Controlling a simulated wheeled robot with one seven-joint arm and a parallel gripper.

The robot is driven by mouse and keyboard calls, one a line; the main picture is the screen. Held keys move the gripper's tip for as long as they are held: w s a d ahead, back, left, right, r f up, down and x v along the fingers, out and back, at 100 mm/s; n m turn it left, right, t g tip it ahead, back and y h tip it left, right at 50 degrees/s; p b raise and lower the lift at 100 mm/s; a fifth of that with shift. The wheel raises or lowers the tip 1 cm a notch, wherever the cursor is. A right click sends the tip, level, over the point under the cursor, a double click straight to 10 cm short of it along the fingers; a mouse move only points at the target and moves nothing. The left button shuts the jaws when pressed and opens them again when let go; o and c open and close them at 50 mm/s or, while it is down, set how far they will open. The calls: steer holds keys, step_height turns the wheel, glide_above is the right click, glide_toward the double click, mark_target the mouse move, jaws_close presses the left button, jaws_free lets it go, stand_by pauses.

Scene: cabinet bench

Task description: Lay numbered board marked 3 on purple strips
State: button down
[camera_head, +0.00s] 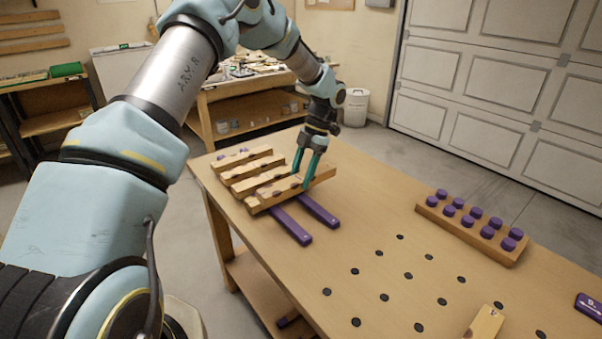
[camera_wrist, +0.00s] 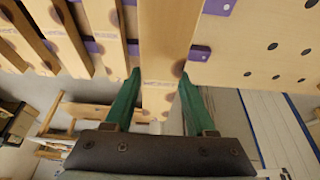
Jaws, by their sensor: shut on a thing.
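My gripper (camera_head: 308,184) has its two teal fingers shut on a wooden board (camera_head: 268,197), gripping it near its far right end. The wrist view shows this board (camera_wrist: 165,35) between the fingertips (camera_wrist: 158,80). I cannot read a number on it, so I cannot tell if it is marked 3. Two purple strips (camera_head: 290,226) (camera_head: 318,210) run under the row and stick out in front of the held board. The wrist view also shows them (camera_wrist: 200,53) (camera_wrist: 218,6) beside it. I cannot tell if the board touches the strips.
Several other boards (camera_head: 250,168) lie side by side behind the held one, also in the wrist view (camera_wrist: 62,30). A wooden block with purple pegs (camera_head: 470,229) stands at the right. Dark round spots (camera_head: 408,275) dot the bench. Another wooden piece (camera_head: 485,323) lies near the front, a purple piece (camera_head: 589,306) at the right edge.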

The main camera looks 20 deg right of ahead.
steer(key=shift+d+f+b, duration=0.1)
steer(key=shift+f+b, duration=0.45)
steer(key=shift+f, duration=2.7)
steer(key=shift+r+p, duration=0.1)
steer(key=shift+p, duration=0.35)
steer(key=shift+f+p, duration=0.35)
steer(key=shift+p, duration=0.1)
steer(key=shift+f+p, duration=0.4)
steer(key=shift+f, duration=0.45)
stand_by(1.2)
steer(key=shift+c, duration=0.7)
jaws_free()
steer(key=shift+r, duration=0.1)
steer(key=shift+r+p, duration=2.3)
steer(key=shift+r, duration=1.6)
